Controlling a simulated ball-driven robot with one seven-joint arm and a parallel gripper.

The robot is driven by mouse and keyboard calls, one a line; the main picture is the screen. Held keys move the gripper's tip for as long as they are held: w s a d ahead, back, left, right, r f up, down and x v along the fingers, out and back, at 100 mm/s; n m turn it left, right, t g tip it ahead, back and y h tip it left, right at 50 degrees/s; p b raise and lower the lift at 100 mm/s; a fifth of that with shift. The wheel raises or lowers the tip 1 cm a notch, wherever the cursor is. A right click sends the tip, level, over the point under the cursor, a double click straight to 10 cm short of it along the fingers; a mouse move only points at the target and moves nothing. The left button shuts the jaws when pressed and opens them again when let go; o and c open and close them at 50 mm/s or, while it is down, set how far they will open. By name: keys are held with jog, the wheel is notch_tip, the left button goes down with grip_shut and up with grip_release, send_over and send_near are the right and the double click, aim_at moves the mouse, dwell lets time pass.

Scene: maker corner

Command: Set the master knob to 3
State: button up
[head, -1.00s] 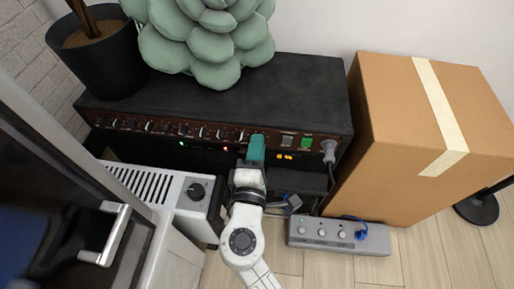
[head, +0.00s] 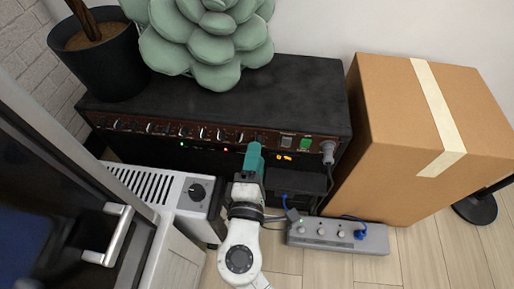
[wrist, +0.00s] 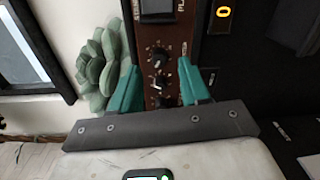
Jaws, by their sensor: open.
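The black amplifier (head: 300,90) has a dark red-brown front panel (head: 140,126) with a row of small black knobs. In the wrist view, knobs with white dial marks show on the panel. One knob (wrist: 158,54) lies ahead between my fingers, with another knob (wrist: 160,82) below it in the picture. I cannot read which is the master knob or its exact setting. My gripper (head: 254,152) with teal fingers is in front of the panel's right part. It also shows in the wrist view (wrist: 158,72), open, fingers apart and holding nothing.
A cardboard box (head: 400,140) stands right of the amplifier. A grey pedal unit (head: 335,237) with cables lies on the floor. A succulent (head: 210,40) and a dark plant pot (head: 105,55) sit on top. A grey vented unit (head: 150,185) stands at lower left.

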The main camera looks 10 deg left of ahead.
jog(key=s+p, duration=0.1)
jog(key=s, duration=0.7)
jog(key=shift+p, duration=0.3)
jog(key=shift+a+r, duration=0.1)
jog(key=shift+a, duration=0.05)
jog(key=d+f+m+g+h, duration=0.2)
jog(key=d+f+m+g, duration=0.15)
jog(key=d, duration=0.45)
jog(key=d+f+m+g+h, duration=0.25)
jog(key=d+m, duration=0.25)
jog(key=d, duration=0.3)
jog(key=d+f+m+g+h, duration=0.2)
jog(key=d+m+g, duration=0.15)
jog(key=d, duration=0.55)
jog(key=s+d+f+m+g+y, duration=0.3)
jog(key=s+m+g, duration=0.1)
jog(key=s, duration=0.4)
jog(key=s+d+f+m+g+y, duration=0.2)
jog(key=s+d+m+g+y, duration=0.15)
jog(key=s, duration=0.45)
notch_tip(320, 180, up, 36)
jog(key=p, duration=3.6)
jog(key=shift+w+a, duration=0.15)
jog(key=shift+w, duration=0.05)
